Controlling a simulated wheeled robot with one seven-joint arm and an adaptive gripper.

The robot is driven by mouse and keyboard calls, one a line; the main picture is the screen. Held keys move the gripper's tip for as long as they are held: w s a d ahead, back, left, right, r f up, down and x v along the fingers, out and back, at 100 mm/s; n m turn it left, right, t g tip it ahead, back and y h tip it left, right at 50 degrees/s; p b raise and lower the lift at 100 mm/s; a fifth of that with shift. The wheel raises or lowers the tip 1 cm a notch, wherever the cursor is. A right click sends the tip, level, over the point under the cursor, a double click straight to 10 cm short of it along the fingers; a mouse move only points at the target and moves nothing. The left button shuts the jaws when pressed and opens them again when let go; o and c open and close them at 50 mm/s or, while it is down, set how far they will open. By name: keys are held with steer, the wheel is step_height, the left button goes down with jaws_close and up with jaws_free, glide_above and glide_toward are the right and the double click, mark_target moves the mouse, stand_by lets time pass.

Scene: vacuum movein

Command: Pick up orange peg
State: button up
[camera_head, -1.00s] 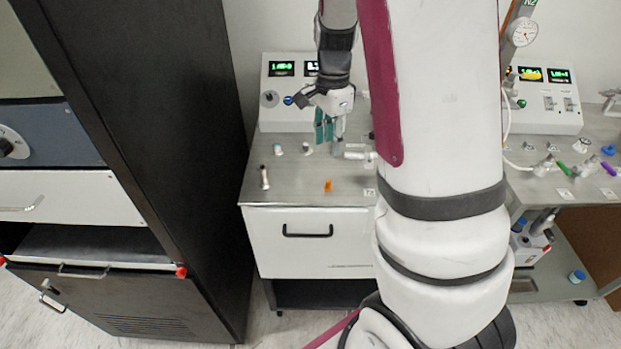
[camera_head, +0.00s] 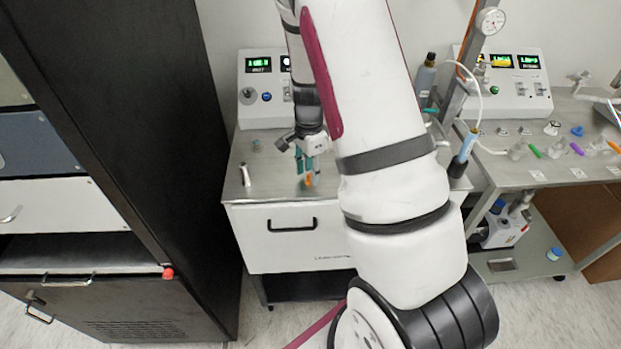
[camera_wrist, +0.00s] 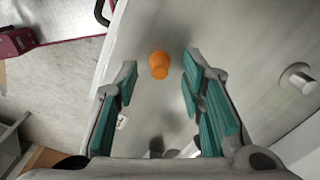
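The orange peg (camera_head: 308,181) stands on the metal top of the white drawer cabinet (camera_head: 240,215), near its front edge. In the wrist view the orange peg (camera_wrist: 159,65) appears ahead of and between the two fingers, with a gap on each side. My gripper (camera_head: 304,172) points down over the peg, with teal finger pads on both sides. It is open and empty in the wrist view (camera_wrist: 160,88). The head view does not show exactly how high the fingertips are above the cabinet top.
A small metal fitting (camera_head: 245,174) stands on the cabinet top to the left, with a control box (camera_head: 262,108) behind. A tall black cabinet (camera_head: 130,120) stands at the left. A bench with several coloured pegs (camera_head: 560,165) is at the right.

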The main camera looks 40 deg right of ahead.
steer(key=shift+f, duration=0.65)
jaws_close()
steer(key=shift+r, duration=0.15)
